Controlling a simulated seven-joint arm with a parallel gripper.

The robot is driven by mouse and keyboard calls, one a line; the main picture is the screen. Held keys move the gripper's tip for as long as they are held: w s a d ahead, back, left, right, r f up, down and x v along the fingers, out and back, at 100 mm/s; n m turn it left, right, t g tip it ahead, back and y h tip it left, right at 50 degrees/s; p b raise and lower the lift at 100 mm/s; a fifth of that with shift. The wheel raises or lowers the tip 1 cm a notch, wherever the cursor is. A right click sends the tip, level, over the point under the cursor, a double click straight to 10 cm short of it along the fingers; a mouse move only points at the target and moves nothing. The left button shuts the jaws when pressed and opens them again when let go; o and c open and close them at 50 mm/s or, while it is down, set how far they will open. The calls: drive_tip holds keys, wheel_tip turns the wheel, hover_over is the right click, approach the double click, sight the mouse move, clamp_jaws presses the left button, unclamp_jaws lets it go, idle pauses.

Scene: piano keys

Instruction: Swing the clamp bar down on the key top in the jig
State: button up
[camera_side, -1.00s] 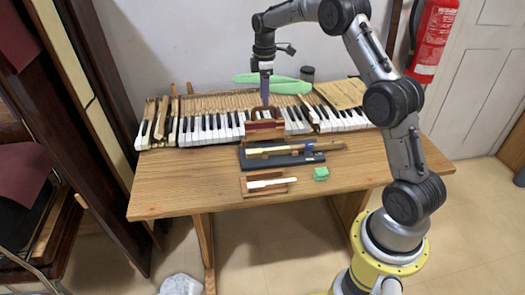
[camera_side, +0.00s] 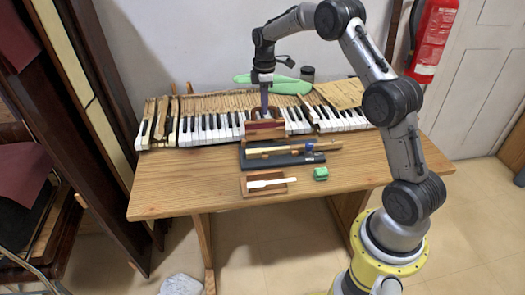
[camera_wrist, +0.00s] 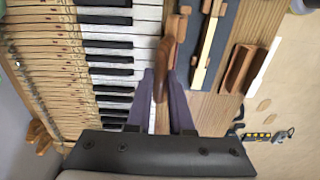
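The dark jig (camera_side: 250,162) lies on the table with a long wooden piece (camera_side: 290,149) across it; the jig also shows in the wrist view (camera_wrist: 229,35). A small blue part (camera_side: 309,146) stands at the jig's right end; whether it is the clamp bar is unclear. Behind the jig is a red-brown wooden block (camera_side: 264,131) with a rounded brown handle (camera_wrist: 162,65). My gripper (camera_side: 264,110) is above this block, behind the jig. In the wrist view, its purple fingers (camera_wrist: 161,80) stand apart on either side of the handle; contact is not clear.
Piano keys (camera_side: 200,128) run along the table's back. A wooden tray (camera_side: 251,190) with a white-topped piece (camera_side: 268,183) and a green block (camera_side: 320,173) lie in front of the jig. A green object (camera_side: 285,86) and dark jar (camera_side: 307,74) stand behind. The table's front left is clear.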

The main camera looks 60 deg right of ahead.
drive_tip(key=shift+a, duration=0.1)
clamp_jaws()
drive_tip(key=shift+s+a+r, duration=0.25)
drive_tip(key=shift+s+a, duration=0.5)
drive_tip(key=shift+s, duration=0.05)
drive_tip(key=shift+s+a, duration=0.1)
drive_tip(key=shift+a, duration=0.05)
drive_tip(key=shift+s+a, duration=0.75)
drive_tip(key=shift+s+a+f, duration=0.25)
drive_tip(key=shift+s+a, duration=0.55)
drive_tip(key=shift+a, duration=0.05)
